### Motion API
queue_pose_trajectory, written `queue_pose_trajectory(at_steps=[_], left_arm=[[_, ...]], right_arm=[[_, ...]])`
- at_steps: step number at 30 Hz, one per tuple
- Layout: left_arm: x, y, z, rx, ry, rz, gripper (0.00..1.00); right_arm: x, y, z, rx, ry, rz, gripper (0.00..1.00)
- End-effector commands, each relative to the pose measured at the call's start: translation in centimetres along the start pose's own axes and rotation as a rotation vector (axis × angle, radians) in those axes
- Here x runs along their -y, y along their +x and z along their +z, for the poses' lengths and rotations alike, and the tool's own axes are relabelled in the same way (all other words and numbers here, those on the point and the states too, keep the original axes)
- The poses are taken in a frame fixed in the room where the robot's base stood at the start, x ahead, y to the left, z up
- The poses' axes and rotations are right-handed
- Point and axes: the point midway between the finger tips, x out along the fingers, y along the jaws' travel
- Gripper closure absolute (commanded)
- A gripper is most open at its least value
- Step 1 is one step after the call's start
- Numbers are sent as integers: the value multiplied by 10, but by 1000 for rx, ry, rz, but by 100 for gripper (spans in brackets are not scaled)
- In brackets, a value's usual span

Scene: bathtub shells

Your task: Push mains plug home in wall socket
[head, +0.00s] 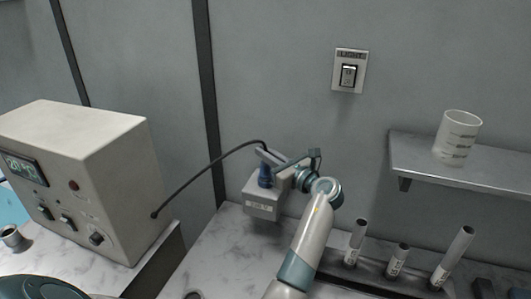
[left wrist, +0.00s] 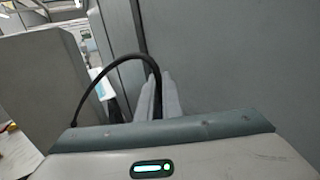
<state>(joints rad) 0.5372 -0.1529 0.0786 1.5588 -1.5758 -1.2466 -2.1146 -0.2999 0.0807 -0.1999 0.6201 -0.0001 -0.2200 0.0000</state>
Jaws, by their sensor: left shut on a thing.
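My left gripper (head: 266,160) is shut at the wall behind the bench. A black cable (head: 205,172) runs from the beige instrument up to its fingers. In the left wrist view the cable (left wrist: 88,92) arches over and ends at the two pale fingers (left wrist: 155,98). The plug is hidden by the fingers and hand, so I cannot tell how it sits to the socket. A pale labelled box (head: 262,205) shows just under the gripper; I cannot tell whether it is the socket's housing. No socket holes show. My right gripper is out of view.
The beige instrument (head: 100,165) with a lit display stands at left. A light switch (head: 348,72) is on the wall. A shelf (head: 500,172) holds a beaker (head: 457,138) at right. Several tubes (head: 355,243) stand in a rack beside my arm.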

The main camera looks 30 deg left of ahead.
Motion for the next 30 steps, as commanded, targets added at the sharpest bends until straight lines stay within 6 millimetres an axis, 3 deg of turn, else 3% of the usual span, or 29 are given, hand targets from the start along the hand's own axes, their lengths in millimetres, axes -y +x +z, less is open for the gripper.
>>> queue_pose_trajectory(at_steps=[15, 16, 18, 30], left_arm=[[0, 0, -12, -2, 1, 0, 100], [0, 0, -12, -2, 1, 0, 87], [0, 0, -12, -2, 1, 0, 72], [0, 1, -10, -1, 1, 0, 72]], right_arm=[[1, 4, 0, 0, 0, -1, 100], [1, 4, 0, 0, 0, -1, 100], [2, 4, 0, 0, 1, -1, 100], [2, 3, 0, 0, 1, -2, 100]])
